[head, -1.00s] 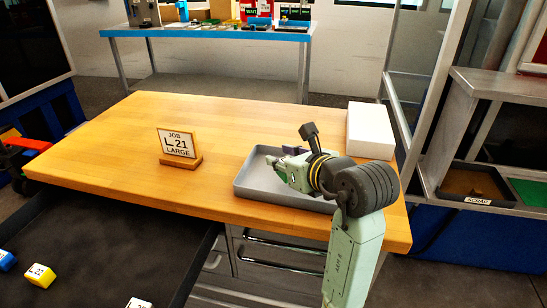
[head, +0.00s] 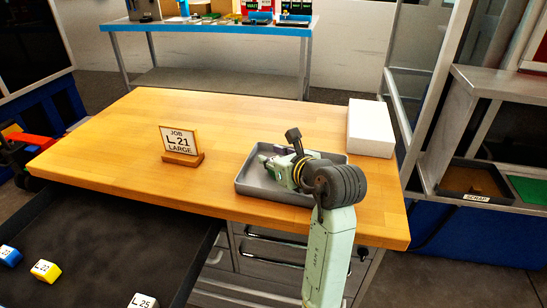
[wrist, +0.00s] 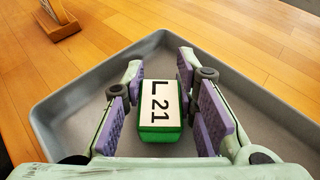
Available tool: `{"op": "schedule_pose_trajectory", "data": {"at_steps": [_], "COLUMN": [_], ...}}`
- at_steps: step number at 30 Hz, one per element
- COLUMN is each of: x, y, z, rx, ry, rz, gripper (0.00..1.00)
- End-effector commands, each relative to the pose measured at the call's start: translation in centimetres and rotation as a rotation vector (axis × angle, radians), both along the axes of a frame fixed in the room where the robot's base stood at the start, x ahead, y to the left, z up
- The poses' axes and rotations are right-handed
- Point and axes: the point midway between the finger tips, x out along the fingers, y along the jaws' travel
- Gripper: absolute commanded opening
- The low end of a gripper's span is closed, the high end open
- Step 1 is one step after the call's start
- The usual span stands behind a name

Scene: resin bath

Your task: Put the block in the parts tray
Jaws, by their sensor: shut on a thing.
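The block (wrist: 160,112) is green with a white face marked "L 21"; in the wrist view it sits between the purple finger pads of my gripper (wrist: 160,95). The fingers are shut on it. The parts tray (wrist: 70,75) is grey and shallow, and its walls surround the block in the wrist view. In the head view my gripper (head: 268,162) is over the left part of the tray (head: 272,192). I cannot tell whether the block touches the tray floor. The block is not clearly visible in the head view.
A job sign (head: 180,143) reading "L 21 LARGE" stands left of the tray on the wooden table (head: 120,145). A white box (head: 370,128) is at the back right. A dark bin (head: 110,240) at lower left holds several labelled blocks. The table's middle is clear.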

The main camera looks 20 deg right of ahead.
Motion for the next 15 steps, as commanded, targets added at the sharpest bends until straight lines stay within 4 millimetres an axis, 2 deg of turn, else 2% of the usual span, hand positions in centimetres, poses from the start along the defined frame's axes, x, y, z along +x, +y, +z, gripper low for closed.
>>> {"op": "schedule_pose_trajectory", "data": {"at_steps": [2,3,12,15], "x": [-0.02,-0.01,-0.01,-0.01], "y": [0.0,0.0,0.0,0.0], "z": [-0.38,-0.42,-0.31,-0.31], "rx": [0.0,0.0,0.0,0.0], "ry": [0.0,0.0,0.001,0.001], "rz": [0.0,0.0,0.0,0.0], "gripper": [0.0,0.27,0.47,0.47]}}
